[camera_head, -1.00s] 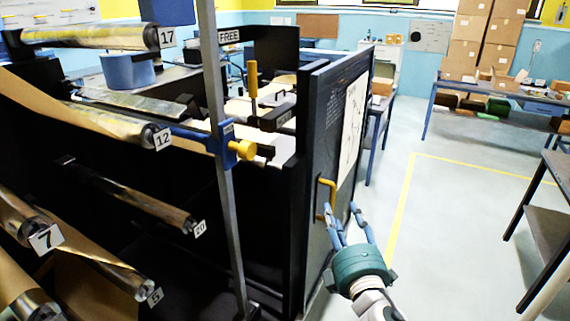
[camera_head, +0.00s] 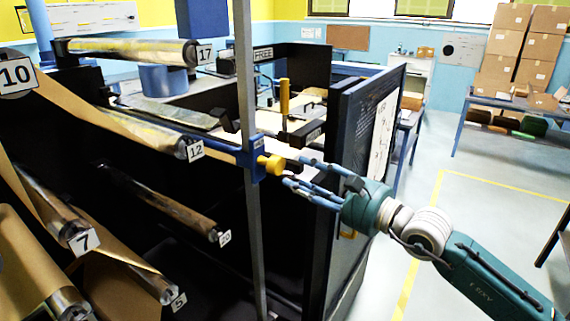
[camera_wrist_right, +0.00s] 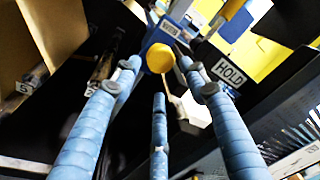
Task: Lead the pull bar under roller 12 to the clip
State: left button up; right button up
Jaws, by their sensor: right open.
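The roller labelled 12 (camera_head: 160,131) runs across the dark frame at the left in the head view, with brown kraft paper (camera_head: 88,110) on it. A blue bar (camera_head: 222,147) runs from beside it to a blue block on the upright grey post. A yellow knob (camera_head: 271,165) sticks out of that block; I cannot tell for sure whether this is the pull bar. My right gripper (camera_head: 296,171) is open and empty just right of the knob. In the right wrist view the yellow knob (camera_wrist_right: 160,58) lies ahead, between the spread fingers (camera_wrist_right: 157,75). My left gripper is not in view.
The grey post (camera_head: 250,90) stands in front of the rollers. A yellow-handled clamp (camera_head: 284,97) stands behind it; a HOLD label (camera_wrist_right: 230,73) shows in the wrist view. The dark panel (camera_head: 365,150) stands beside my right arm. Open floor lies to the right.

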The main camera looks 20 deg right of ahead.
aim_at(280, 166)
jog(key=p+x, duration=0.2)
jog(key=x, duration=0.5)
jog(key=shift+w+a, duration=0.1)
jog(key=shift+w, duration=0.05)
jog(key=shift+w+a, duration=0.35)
jog(key=shift+w, duration=0.25)
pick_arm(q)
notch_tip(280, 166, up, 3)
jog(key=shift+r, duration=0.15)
pick_arm(e)
grip_shut()
jog(key=shift+w+d+f+b, duration=0.1)
jog(key=shift+d+b, duration=0.1)
jog(key=shift+b, duration=0.3)
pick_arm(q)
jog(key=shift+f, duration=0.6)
pick_arm(e)
jog(key=o, duration=0.6)
grip_release()
jog(key=shift+w, duration=0.1)
jog(key=shift+o, duration=0.2)
